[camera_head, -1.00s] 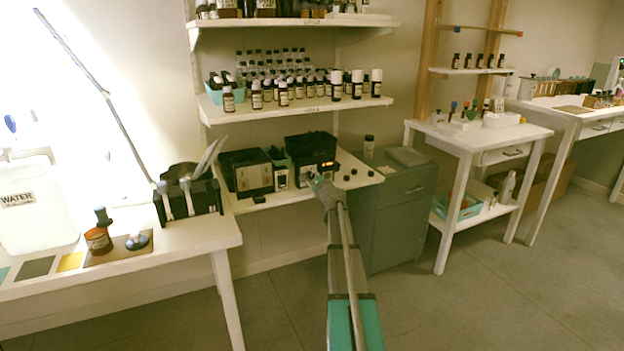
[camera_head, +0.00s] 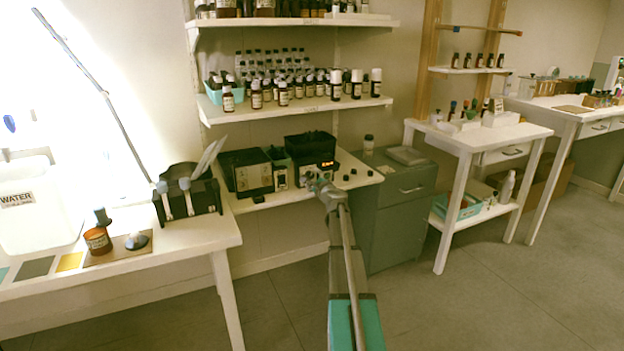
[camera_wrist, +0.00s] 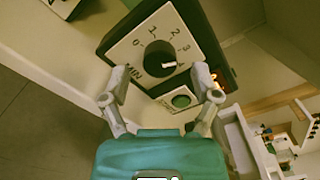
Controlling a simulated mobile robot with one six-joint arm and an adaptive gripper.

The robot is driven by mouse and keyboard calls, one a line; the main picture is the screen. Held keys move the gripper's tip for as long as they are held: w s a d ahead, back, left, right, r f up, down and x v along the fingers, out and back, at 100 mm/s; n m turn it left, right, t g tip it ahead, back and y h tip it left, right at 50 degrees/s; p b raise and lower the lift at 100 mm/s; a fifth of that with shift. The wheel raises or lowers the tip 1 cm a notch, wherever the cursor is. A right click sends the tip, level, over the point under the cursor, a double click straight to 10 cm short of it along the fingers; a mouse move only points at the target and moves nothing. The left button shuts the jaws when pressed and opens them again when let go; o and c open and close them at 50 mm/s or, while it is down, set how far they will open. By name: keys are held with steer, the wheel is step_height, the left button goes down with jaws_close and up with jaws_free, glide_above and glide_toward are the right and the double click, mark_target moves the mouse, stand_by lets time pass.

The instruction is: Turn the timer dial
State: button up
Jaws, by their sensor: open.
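The timer dial (camera_wrist: 160,56) is a round black knob on a white plate marked MIN, with numbers around it, on the front of a dark box. Its white pointer mark faces right, a little below the 3. A green button (camera_wrist: 181,101) sits below it. In the wrist view my gripper (camera_wrist: 160,78) is open, with its fingers on either side of the dial's lower part; I cannot tell whether they touch it. In the head view my gripper (camera_head: 318,183) is at the front of the dark box (camera_head: 310,148) with an orange display, and hides part of its face.
Another dark device (camera_head: 250,172) stands left on the same low shelf. A shelf of bottles (camera_head: 215,112) hangs above. A grey cabinet (camera_head: 395,215) stands right of my arm.

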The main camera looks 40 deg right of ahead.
steer(key=v, duration=1.1)
stand_by(0.5)
